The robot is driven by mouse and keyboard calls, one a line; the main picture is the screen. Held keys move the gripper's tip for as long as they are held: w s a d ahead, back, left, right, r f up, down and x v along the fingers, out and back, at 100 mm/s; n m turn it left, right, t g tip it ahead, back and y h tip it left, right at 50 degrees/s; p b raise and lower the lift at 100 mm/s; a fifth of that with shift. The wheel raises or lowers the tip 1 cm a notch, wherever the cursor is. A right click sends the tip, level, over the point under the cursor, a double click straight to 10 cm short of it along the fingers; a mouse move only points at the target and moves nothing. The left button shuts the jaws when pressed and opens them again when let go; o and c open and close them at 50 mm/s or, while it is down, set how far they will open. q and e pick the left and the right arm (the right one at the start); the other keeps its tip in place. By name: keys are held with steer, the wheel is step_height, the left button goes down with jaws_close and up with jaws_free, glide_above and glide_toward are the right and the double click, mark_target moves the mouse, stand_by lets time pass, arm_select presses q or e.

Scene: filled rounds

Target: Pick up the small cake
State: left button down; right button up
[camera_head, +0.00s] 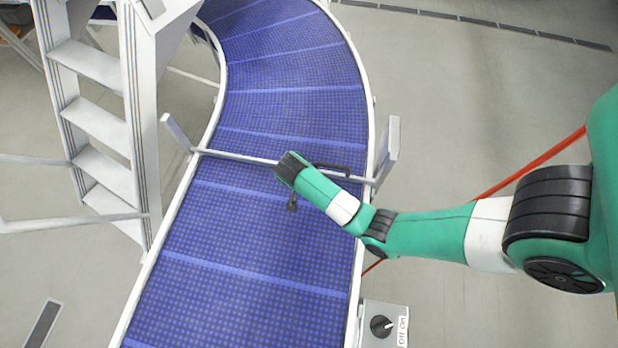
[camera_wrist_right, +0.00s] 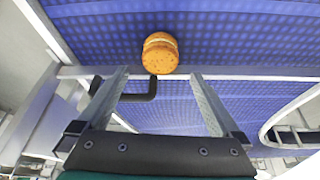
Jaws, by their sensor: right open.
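The small cake (camera_wrist_right: 160,53) is round and golden brown, with a pale cream layer. In the right wrist view it sits on the blue conveyor belt, near the top centre, just beyond a pale crossbar. My right gripper (camera_wrist_right: 160,74) is open and empty, its two fingers pointing toward the cake with one on either side of its line. The fingers appear short of the cake, not around it. In the head view my right gripper (camera_head: 291,203) hangs over the belt by the crossbar; the cake cannot be seen there. My left gripper is not in view.
The blue conveyor belt (camera_head: 245,230) curves away between white side rails. A pale crossbar (camera_head: 238,157) spans it, with a bent black rod (camera_wrist_right: 140,96) near the gripper. White steps (camera_head: 95,125) stand at left. A switch box (camera_head: 383,325) is by the right rail.

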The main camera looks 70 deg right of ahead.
steer(key=x, duration=0.3)
steer(key=shift+d+f+b, duration=0.15)
steer(key=shift+f+b, duration=0.05)
steer(key=shift+b, duration=0.15)
steer(key=b+x, duration=0.2)
steer(key=x, duration=0.3)
steer(key=shift+f, duration=0.1)
steer(key=c, duration=0.8)
steer(key=shift+o, duration=0.2)
steer(key=shift+r, duration=0.2)
steer(key=shift+a+r, duration=0.2)
steer(key=shift+a, duration=0.05)
steer(key=a+r+p, duration=0.3)
steer(key=a+r, duration=0.4)
steer(key=a, duration=0.6)
steer(key=shift+s+a+r+p, duration=0.2)
steer(key=shift+a+p, duration=0.05)
steer(key=shift+p, duration=0.1)
